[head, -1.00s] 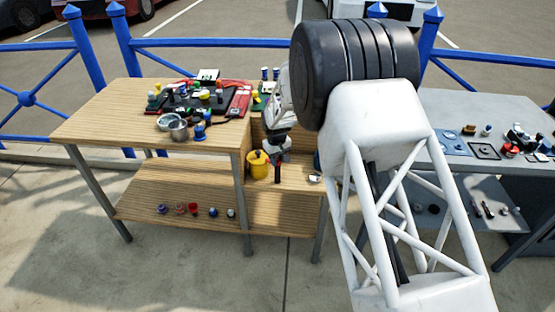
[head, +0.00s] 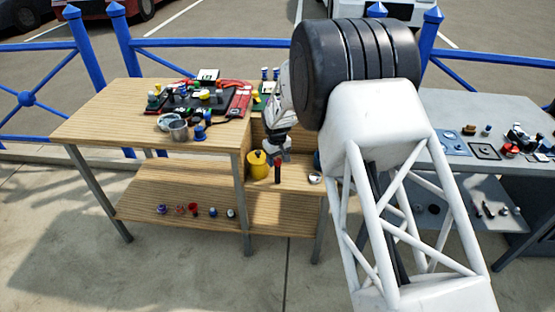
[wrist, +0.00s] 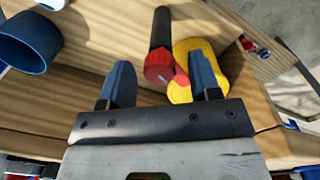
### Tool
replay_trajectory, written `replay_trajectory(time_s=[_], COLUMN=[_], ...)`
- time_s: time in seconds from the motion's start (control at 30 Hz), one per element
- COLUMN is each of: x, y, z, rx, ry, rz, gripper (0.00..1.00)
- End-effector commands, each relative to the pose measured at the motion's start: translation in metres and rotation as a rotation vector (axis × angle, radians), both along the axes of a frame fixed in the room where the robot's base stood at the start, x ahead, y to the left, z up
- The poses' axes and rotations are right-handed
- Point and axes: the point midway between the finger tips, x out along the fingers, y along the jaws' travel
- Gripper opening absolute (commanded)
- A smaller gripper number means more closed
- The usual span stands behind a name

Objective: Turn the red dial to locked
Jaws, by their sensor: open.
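The red dial (wrist: 160,70) is the red cap on an upright dark cylinder (wrist: 161,28) in the wrist view. A pale mark shows on its face; I cannot read any setting. In the head view the red dial (head: 278,162) is small, on the middle shelf beside a yellow canister (head: 258,166). My gripper (wrist: 162,80) is open and empty in the wrist view, with one blue-grey finger on each side of the dial's line. The dial appears beyond the fingertips, with no contact visible. In the head view my gripper (head: 277,147) is partly hidden by my arm.
The yellow canister (wrist: 190,60) stands close to the right finger in the wrist view, with a red part near the dial. A blue cup (wrist: 28,42) is at the upper left. The wooden table (head: 95,115) above holds several items; a grey table (head: 440,105) stands right.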

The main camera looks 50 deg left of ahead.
Motion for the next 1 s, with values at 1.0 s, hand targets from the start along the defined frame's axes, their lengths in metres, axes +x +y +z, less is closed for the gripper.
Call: replay_trajectory(time_s=[1.0], x=[-0.002], y=[0.001], z=[0.076], rx=[0.000], ry=[0.000], rz=[0.000], gripper=[0.57])
